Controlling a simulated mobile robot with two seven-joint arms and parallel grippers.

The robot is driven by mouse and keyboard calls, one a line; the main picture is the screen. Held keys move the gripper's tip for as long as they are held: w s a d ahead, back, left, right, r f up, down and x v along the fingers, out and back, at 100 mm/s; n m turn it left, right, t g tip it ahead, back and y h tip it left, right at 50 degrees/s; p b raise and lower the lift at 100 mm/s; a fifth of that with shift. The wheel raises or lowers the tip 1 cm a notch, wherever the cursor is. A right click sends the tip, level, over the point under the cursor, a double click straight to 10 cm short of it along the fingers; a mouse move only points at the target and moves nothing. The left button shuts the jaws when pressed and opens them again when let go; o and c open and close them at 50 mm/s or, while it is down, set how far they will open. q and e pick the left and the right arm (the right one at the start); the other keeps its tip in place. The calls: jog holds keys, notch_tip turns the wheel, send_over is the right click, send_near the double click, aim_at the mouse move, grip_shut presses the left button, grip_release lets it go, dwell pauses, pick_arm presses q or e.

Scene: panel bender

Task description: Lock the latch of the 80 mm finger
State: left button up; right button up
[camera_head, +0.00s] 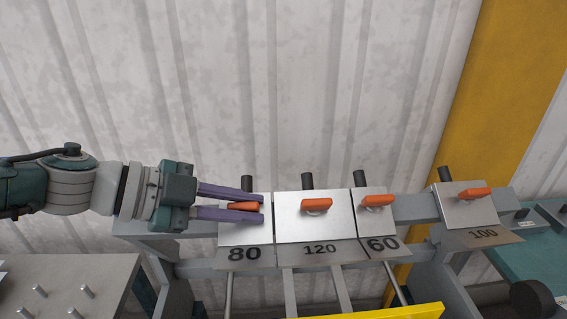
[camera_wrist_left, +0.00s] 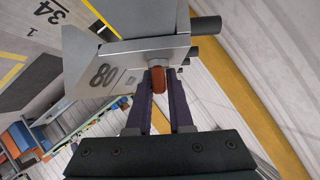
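The 80 mm finger (camera_head: 233,238) is a metal block with a plate marked 80, at the left end of the row on the rail. Its orange latch handle (camera_head: 242,206) lies roughly level on its front. My left gripper (camera_head: 262,207) comes in from the left, its two purple fingers above and below the handle. In the left wrist view, the latch handle (camera_wrist_left: 158,84) shows at the tips between the fingers, below the finger's plate (camera_wrist_left: 108,72). The fingers are apart; a firm grip on the handle cannot be made out. My right gripper is not in view.
The 120 finger (camera_head: 290,226) stands close to the right, then the 60 finger (camera_head: 370,220) and, after a gap, the 100 finger (camera_head: 462,212). Each has an orange handle. A grey block with pegs (camera_head: 110,270) is at lower left. A corrugated wall stands behind.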

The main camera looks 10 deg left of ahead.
aim_at(244, 202)
pick_arm(q)
jog(key=o, duration=0.4)
jog(key=shift+c, duration=0.2)
notch_tip(244, 202, up, 20)
jog(key=p, duration=0.6)
